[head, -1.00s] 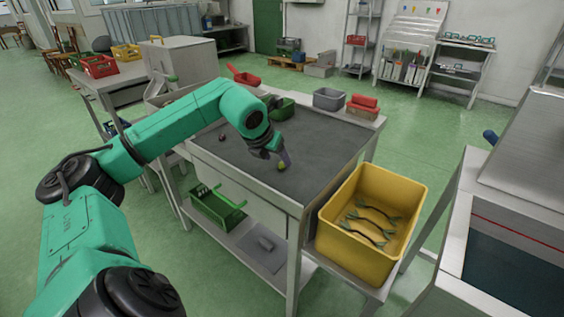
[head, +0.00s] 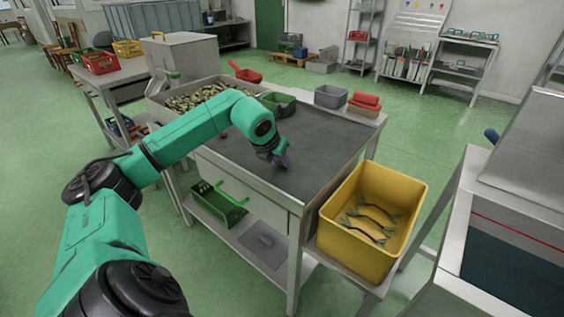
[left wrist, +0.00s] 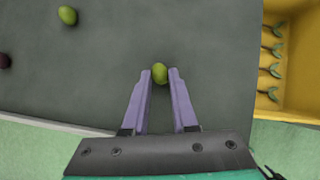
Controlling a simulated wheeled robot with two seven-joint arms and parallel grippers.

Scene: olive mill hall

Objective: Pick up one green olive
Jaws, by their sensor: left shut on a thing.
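In the left wrist view a small round green olive (left wrist: 160,73) sits between the tips of my left gripper (left wrist: 160,78). The purple-grey fingers are shut on it, one on each side. In the head view my left gripper (head: 284,161) is low over the dark table top (head: 320,145), and the olive is hidden there. I cannot tell whether it is clear of the surface. A second green olive (left wrist: 67,15) and a dark olive (left wrist: 4,61) lie on the table, apart from the gripper. My right gripper is not in view.
A yellow crate (head: 345,238) with several green-tipped hand rakes stands at the table's right front. A metal tray of olives (head: 157,110), a green container (head: 280,101), a grey bin (head: 330,96) and red scoops (head: 366,100) line the back. The table's right half is clear.

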